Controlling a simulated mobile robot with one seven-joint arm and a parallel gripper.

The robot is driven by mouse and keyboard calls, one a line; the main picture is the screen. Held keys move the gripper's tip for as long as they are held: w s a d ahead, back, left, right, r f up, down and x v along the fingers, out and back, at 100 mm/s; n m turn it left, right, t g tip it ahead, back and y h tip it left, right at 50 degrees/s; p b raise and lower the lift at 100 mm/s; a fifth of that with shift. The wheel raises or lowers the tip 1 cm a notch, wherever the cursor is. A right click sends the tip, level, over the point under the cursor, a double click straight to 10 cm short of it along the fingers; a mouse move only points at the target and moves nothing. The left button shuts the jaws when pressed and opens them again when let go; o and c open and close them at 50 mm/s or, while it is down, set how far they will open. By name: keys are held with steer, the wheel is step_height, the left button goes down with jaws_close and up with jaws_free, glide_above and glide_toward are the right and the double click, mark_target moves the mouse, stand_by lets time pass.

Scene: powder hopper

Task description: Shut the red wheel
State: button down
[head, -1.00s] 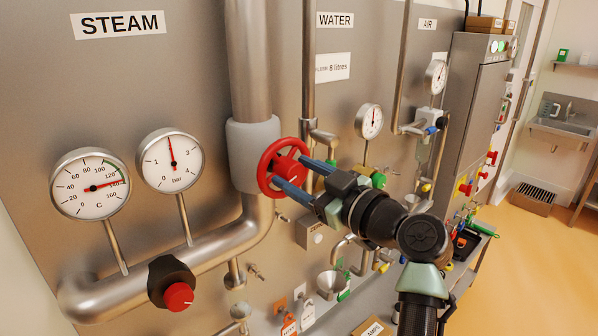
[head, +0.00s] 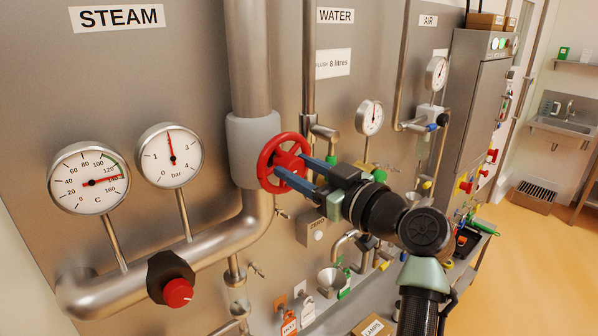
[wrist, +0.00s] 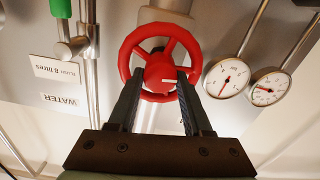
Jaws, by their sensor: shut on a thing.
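The red wheel (head: 266,166) is mounted at the grey collar on the steam pipe. It also fills the upper middle of the wrist view (wrist: 125,62), with its rim, spokes and hub showing. My gripper (head: 291,167) reaches it from the right, its two blue-grey fingers inside the rim. In the wrist view, the gripper's fingers (wrist: 162,78) lie on either side of the hub, which bears a white mark. The gripper is shut on the wheel. The exact contact at the fingertips is partly hidden.
The thick steam pipe (head: 225,246) bends below the wheel. The temperature gauge (head: 90,178) and pressure gauge (head: 170,155) stand left of it, with a red knob (head: 178,292) below. A water gauge (head: 369,118) and thin pipes are close behind my arm.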

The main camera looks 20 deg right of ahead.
steer(key=m, duration=0.4)
steer(key=m+p, duration=0.1)
steer(key=m, duration=0.5)
steer(key=shift+d, duration=0.15)
steer(key=m+p, duration=0.2)
steer(key=m, duration=0.3)
steer(key=shift+w, duration=0.1)
steer(key=shift+f+m+p, duration=0.2)
steer(key=shift+m+p, duration=1.15)
steer(key=shift+m, duration=0.75)
steer(key=c, duration=0.6)
jaws_free()
steer(key=shift+d, duration=0.1)
